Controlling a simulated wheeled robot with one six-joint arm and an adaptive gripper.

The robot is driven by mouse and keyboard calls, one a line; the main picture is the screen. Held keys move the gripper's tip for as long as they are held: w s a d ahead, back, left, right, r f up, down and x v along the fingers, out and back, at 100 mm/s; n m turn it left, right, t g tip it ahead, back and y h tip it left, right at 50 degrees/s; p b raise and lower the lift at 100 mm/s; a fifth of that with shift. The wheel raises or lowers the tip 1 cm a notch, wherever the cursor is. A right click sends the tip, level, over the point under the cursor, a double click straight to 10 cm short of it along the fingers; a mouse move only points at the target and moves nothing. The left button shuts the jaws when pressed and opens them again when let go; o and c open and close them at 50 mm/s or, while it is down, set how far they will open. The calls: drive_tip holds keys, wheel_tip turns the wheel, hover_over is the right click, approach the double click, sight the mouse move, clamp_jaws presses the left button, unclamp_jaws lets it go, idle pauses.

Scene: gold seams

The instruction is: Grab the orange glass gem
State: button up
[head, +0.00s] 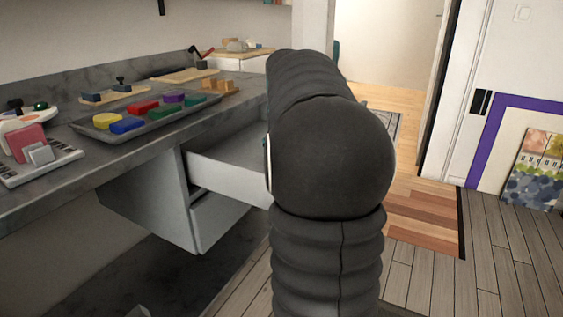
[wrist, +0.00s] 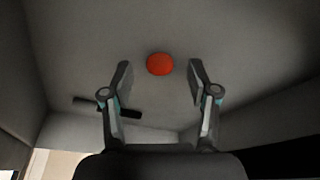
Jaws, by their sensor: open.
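The orange glass gem (wrist: 160,64) is a small rounded red-orange piece. It lies on a grey surface that looks like the inside of a drawer, in the upper middle of the wrist view. My gripper (wrist: 160,72) is open, with its two fingers spread to the left and right of the gem's line. The gem appears between and slightly beyond the fingertips, and no finger visibly touches it. In the head view my dark arm hides the gripper, and the gem does not show there.
An open grey drawer (head: 222,172) juts out below the counter (head: 30,196). Grey walls enclose the gem's surface in the wrist view, with a dark bar (wrist: 108,107) behind the fingers. A tray (head: 165,124) of coloured blocks sits on the counter. Floor at right is open.

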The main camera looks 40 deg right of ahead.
drive_tip(key=shift+w+f, duration=0.1)
drive_tip(key=shift+f, duration=0.25)
drive_tip(key=c, duration=0.9)
drive_tip(key=shift+c, duration=0.2)
